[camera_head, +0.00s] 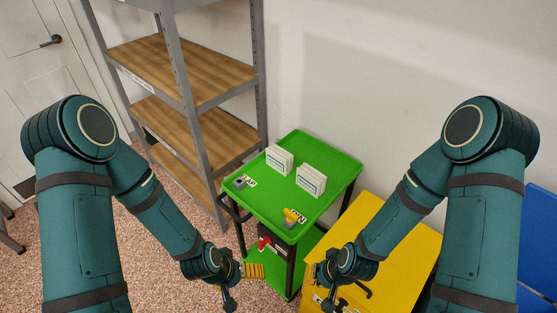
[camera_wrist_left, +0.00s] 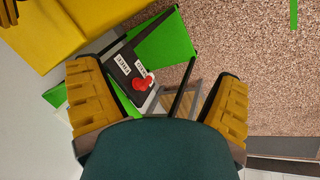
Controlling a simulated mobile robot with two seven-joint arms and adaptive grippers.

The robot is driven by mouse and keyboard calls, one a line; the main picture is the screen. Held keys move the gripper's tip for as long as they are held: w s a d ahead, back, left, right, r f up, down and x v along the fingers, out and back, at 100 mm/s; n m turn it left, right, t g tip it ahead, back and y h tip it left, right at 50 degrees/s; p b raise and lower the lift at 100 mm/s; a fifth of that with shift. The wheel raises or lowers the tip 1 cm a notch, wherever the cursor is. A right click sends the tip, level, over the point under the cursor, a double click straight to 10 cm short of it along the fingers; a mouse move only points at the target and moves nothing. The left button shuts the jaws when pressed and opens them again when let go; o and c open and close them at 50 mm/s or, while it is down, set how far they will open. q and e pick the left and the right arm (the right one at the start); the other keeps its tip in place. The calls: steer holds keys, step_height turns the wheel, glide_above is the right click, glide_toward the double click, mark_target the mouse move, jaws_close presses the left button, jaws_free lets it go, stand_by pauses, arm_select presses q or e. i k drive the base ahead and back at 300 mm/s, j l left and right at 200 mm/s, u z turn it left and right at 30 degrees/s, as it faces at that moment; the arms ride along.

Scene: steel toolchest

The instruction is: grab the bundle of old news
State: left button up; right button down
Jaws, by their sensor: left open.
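No bundle that I can clearly tell as old newspapers shows. Two white block-like stacks with blue print, a left one (camera_head: 279,159) and a right one (camera_head: 311,180), stand on the top tray of the green cart (camera_head: 335,165); I cannot tell what they are. My left gripper (camera_head: 254,271) is open, low beside the cart. In the left wrist view its yellow fingers (camera_wrist_left: 158,80) are spread, with a black box (camera_wrist_left: 122,68) bearing a red item (camera_wrist_left: 142,83) beyond them. My right gripper (camera_head: 313,272) is low by the cart's right side; its opening is unclear.
A small grey item (camera_head: 241,181) and a yellow item (camera_head: 291,215) sit near labels on the top tray. A yellow cabinet (camera_head: 402,235) stands right of the cart. A grey shelf unit with wooden boards (camera_head: 190,75) stands behind left. Speckled floor (camera_head: 150,265) is open at left.

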mark_target(277, 158)
steer(key=z, duration=0.35)
steer(key=i+j+z, duration=0.1)
steer(key=j+z, duration=0.9)
steer(key=j, duration=0.8)
